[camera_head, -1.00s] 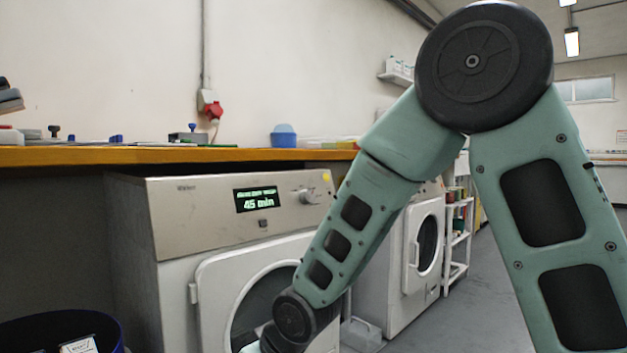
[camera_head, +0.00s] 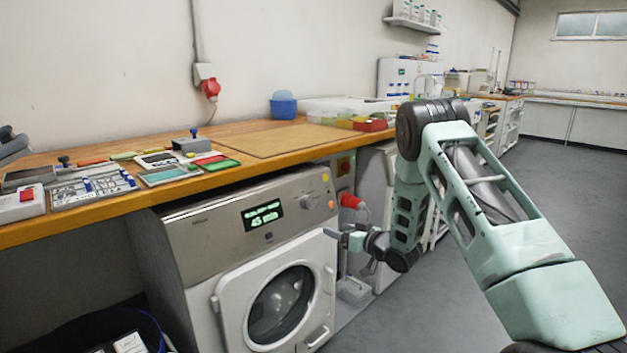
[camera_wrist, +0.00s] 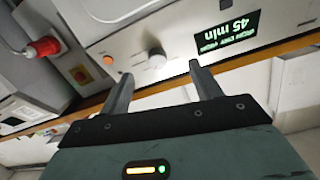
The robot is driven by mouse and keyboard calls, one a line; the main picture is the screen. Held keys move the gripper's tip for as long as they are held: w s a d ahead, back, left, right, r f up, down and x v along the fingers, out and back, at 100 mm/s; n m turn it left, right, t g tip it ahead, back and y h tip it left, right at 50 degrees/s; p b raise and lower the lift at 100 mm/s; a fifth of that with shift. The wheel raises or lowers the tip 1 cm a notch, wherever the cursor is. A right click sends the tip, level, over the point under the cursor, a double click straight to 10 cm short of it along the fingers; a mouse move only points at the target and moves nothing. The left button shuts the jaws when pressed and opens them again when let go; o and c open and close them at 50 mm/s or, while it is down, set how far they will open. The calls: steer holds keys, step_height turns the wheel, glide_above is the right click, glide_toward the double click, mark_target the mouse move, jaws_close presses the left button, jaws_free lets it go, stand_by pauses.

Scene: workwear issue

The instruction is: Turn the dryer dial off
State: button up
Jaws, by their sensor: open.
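The dryer (camera_head: 190,255) stands under the wooden worktop, with a round door and a grey control panel. Its display (camera_head: 263,215) reads "45 min". The dial (camera_head: 306,201) is a silver knob right of the display. In the wrist view the picture is upside down; the dial (camera_wrist: 155,58) shows between and beyond my fingertips, and the display (camera_wrist: 228,33) is to its right. My gripper (camera_head: 335,233) is open and empty, in front of the panel's right end, below and right of the dial. In the wrist view my gripper (camera_wrist: 160,72) is apart from the dial.
An orange button (camera_head: 326,176) sits at the panel's right end, near a red plug (camera_head: 350,201). The worktop (camera_head: 260,137) above overhangs the dryer and carries trays, tools and a blue tub (camera_head: 283,105). A dark bin (camera_head: 140,335) stands at lower left. Floor at right is clear.

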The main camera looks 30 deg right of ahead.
mark_target(311, 203)
steer(key=s+d+r+t+p, duration=0.1)
steer(key=s+d+r+p, duration=0.1)
steer(key=d+r, duration=0.15)
steer(key=shift+y, duration=0.4)
steer(key=x, duration=1.1)
steer(key=f+x, duration=0.1)
steer(key=x, duration=0.5)
steer(key=shift+w, duration=0.2)
steer(key=c, duration=1)
